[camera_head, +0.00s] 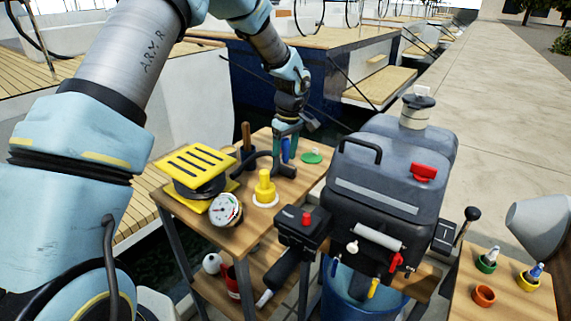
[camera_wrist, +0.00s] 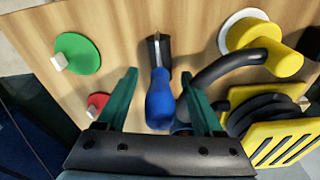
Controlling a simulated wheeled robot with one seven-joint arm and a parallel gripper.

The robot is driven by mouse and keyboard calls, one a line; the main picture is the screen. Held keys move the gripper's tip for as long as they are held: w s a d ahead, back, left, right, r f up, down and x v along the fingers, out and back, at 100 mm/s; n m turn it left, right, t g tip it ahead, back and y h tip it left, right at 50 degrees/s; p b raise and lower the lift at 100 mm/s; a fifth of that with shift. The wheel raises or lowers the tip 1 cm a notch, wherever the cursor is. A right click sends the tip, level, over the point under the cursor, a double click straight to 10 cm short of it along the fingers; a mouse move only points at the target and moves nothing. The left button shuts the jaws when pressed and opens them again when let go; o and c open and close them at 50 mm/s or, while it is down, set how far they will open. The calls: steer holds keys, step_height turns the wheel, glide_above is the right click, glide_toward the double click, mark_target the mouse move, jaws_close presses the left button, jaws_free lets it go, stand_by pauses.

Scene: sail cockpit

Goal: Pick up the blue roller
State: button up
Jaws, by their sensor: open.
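The blue thing that fits the blue roller (camera_wrist: 160,100) is a rounded blue body with a dark grey metal end. In the wrist view it lies or stands between the two green fingers of my gripper (camera_wrist: 158,78), with a visible gap on each side. My gripper is open, and its fingers point down at the wooden table top. In the head view, my gripper (camera_head: 286,148) is at the table's far edge, and the blue roller (camera_head: 285,152) shows as a small blue patch between the fingers. I cannot tell whether it touches the table.
A black curved tube (camera_wrist: 222,72) runs close beside the right finger. A yellow knob (camera_head: 265,188), a yellow slatted block (camera_head: 195,168), a gauge (camera_head: 226,209) and a green disc (camera_head: 311,156) share the table. A large grey tank (camera_head: 385,185) stands to the right.

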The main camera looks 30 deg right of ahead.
steer(key=shift+f, duration=0.3)
steer(key=shift+c, duration=0.3)
jaws_close()
